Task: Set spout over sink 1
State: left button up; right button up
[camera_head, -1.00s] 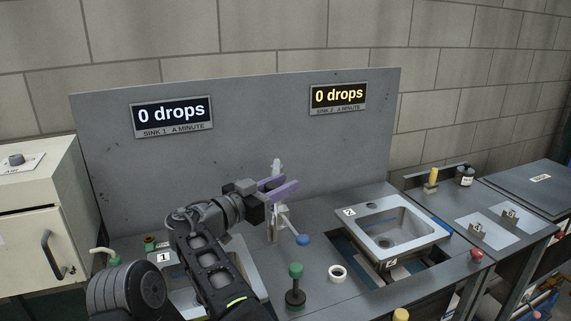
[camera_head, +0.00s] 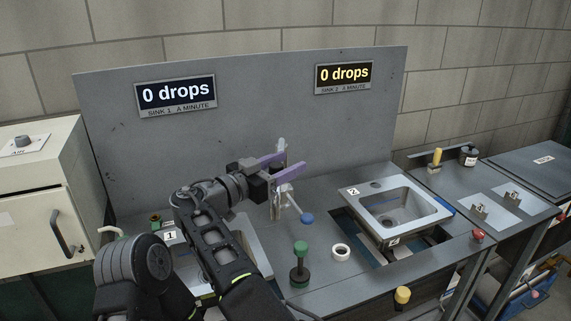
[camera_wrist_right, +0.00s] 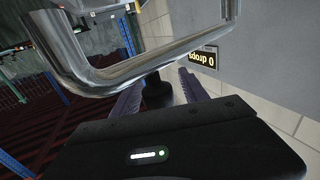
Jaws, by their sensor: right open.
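A chrome tap post (camera_head: 277,205) stands behind the sinks, with a blue-ended lever at its front right. My right gripper (camera_head: 288,165) is open, its two purple fingers near the upper part of the post. In the right wrist view a bent chrome tube (camera_wrist_right: 95,85), which looks like the spout, crosses close in front of the open gripper (camera_wrist_right: 160,90). I cannot tell whether the fingers touch it. Sink 1 (camera_head: 258,254), at the left, is mostly hidden by my right arm. Sink 2 (camera_head: 437,213) is clear at the right. My left gripper is out of view.
A green-topped knob (camera_head: 301,252) and a white ring (camera_head: 341,252) are on the counter in front of the post. A grey back panel (camera_head: 250,120) rises behind, with signs reading 0 drops for sink 1 (camera_head: 176,95) and sink 2 (camera_head: 344,77).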

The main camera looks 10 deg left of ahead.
pick_arm(q)
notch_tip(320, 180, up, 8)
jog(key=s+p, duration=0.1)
jog(key=p, duration=0.7)
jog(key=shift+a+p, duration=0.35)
jog(key=shift+p, duration=0.05)
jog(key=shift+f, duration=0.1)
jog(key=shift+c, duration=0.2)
